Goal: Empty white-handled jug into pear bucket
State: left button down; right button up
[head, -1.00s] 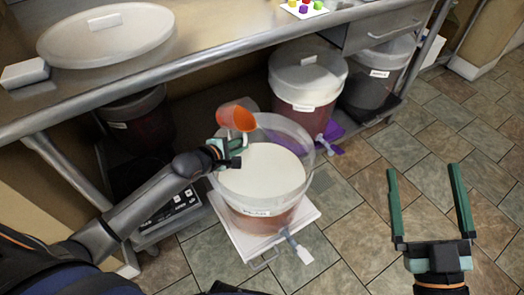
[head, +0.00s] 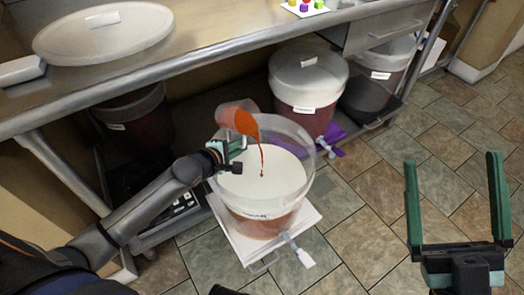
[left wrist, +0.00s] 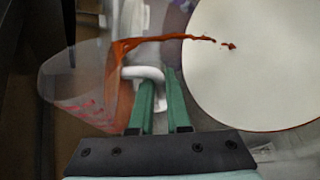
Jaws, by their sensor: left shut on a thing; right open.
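The clear jug (head: 238,122) with orange-red liquid is tilted over the left rim of the open bucket (head: 308,172) in the head view. A thin orange-red stream (head: 262,158) runs from its lip down toward the white surface (head: 262,176) inside the bucket. The bucket's label (head: 254,215) is too small to read. My left gripper (head: 230,148) is shut on the jug's white handle (left wrist: 143,73), which shows between the fingers in the left wrist view. The jug (left wrist: 85,82) and stream (left wrist: 170,38) show there too. My right gripper (head: 455,205) is open and empty above the floor at right.
The bucket stands on a white platform (head: 242,246), its spigot (head: 303,256) facing front. A large white lid (head: 104,34) lies on the table. The tiled floor at right is clear.

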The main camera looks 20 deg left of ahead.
pick_arm(q)
jog(key=shift+b, duration=0.35)
jog(key=shift+w+a, duration=0.1)
pick_arm(e)
jog(key=s+r+n+y, duration=0.2)
jog(key=y, duration=0.1)
jog(key=shift+a+r+g, duration=0.2)
jog(key=shift+g, duration=0.1)
pick_arm(q)
jog(key=shift+a+r+m+y+p, duration=0.1)
jog(key=shift+m+y+p, duration=0.2)
jog(key=shift+p, duration=0.15)
pick_arm(e)
jog(key=shift+w+d+h, duration=0.1)
jog(key=shift+w+h, duration=0.05)
jog(key=shift+h, duration=0.25)
pick_arm(q)
jog(key=shift+a+t, duration=0.1)
jog(key=shift+t, duration=0.3)
pick_arm(e)
jog(key=shift+w+d+f+m+h, duration=0.1)
jog(key=shift+w+f+m+h, duration=0.7)
jog(key=shift+f, duration=0.05)
